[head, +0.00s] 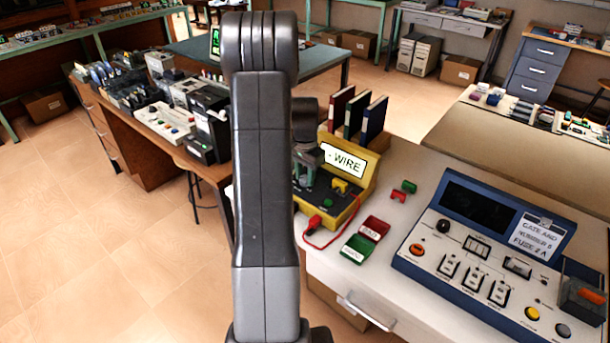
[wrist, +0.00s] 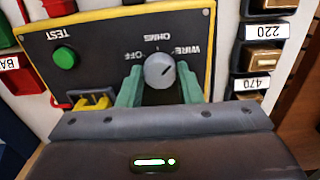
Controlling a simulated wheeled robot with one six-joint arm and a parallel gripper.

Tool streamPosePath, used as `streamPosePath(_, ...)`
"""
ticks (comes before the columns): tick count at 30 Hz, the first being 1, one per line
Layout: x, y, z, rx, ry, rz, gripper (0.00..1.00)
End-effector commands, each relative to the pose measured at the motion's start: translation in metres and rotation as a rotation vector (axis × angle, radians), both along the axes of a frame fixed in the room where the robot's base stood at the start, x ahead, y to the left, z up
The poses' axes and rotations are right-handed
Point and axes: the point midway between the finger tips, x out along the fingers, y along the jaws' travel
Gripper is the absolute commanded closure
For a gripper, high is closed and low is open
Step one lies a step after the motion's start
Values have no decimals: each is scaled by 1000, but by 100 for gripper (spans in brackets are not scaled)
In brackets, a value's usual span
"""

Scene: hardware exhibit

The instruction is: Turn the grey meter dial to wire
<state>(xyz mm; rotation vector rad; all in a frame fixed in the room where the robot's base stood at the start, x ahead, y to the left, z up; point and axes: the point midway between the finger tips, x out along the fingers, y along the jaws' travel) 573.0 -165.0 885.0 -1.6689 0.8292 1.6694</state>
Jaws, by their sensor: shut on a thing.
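The yellow meter (head: 366,170) stands on the white bench, its screen reading "- WIRE". In the wrist view its dark panel (wrist: 105,45) appears upside down, with the labels TEST, OHMS, OFF and WIRE. The grey dial (wrist: 160,70) is between the green fingers of my gripper (wrist: 160,90), which is shut on it. The dial's dark mark points up and right, toward the WIRE label. In the head view my gripper (head: 306,167) is over the left part of the meter, and my arm hides part of it and the dial.
A green TEST button (wrist: 65,57) and a yellow fork (wrist: 92,100) are on the panel. A red lead (head: 320,222) hangs at the meter's front. Binders (head: 374,120) stand behind.

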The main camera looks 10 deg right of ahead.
Motion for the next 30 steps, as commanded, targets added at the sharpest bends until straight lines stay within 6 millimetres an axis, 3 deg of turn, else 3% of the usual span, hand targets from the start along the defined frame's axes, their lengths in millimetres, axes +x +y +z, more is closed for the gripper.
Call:
streamPosePath(10,1,0,1,0,-3,-3,91)
streamPosePath(11,1,0,1,0,-3,-3,66)
streamPosePath(14,1,0,1,0,-3,-2,46)
streamPosePath(24,0,0,3,0,-1,-2,46)
streamPosePath(30,1,0,31,-1,-6,-2,46)
